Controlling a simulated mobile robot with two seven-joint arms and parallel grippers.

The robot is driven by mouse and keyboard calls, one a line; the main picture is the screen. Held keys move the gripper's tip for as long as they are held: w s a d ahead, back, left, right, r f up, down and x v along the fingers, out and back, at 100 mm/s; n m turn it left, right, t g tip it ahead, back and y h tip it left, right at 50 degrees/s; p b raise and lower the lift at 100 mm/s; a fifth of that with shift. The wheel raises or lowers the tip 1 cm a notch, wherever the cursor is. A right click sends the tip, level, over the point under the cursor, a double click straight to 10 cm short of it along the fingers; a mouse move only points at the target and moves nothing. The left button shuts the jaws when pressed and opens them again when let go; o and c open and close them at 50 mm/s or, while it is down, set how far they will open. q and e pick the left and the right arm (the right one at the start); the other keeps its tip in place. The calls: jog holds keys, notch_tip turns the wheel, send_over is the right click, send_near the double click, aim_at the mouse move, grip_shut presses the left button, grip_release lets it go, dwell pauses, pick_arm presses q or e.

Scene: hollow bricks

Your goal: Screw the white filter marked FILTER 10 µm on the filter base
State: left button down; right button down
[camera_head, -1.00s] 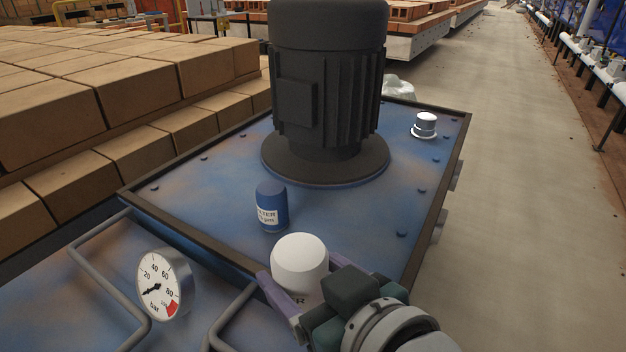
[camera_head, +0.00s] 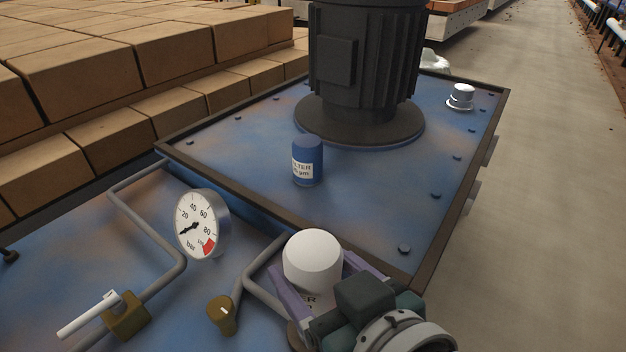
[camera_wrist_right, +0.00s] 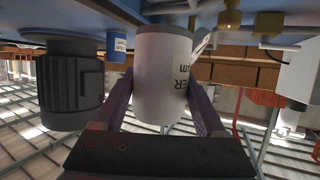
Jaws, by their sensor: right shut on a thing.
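The white filter (camera_head: 313,257) is a short cylinder with dark lettering, partly readable as "ER", at the bottom centre of the head view. My right gripper (camera_head: 315,272) is shut on it, one purple finger on each side. In the right wrist view the white filter (camera_wrist_right: 163,75) stands between the fingers, its lettering upside down, with "µm" partly legible. A brownish ring (camera_head: 293,336) shows just below the filter in the head view; I cannot tell whether it is the filter base or whether they touch. My left gripper is not in view.
A blue filter (camera_head: 307,162) with a white label stands on the blue tank lid (camera_head: 240,150), before the black motor (camera_head: 362,70). A pressure gauge (camera_head: 197,225), bent pipes, a brass knob (camera_head: 222,313) and a white-handled valve (camera_head: 124,315) lie left of my gripper.

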aim_at(323, 307)
jog(key=shift+f+b, duration=1.75)
jog(key=shift+f, duration=0.65)
jog(key=shift+p, duration=0.55)
jog(key=shift+f+b, duration=0.5)
jog(key=shift+f+b, duration=0.6)
jog(key=shift+f, duration=0.15)
grip_release()
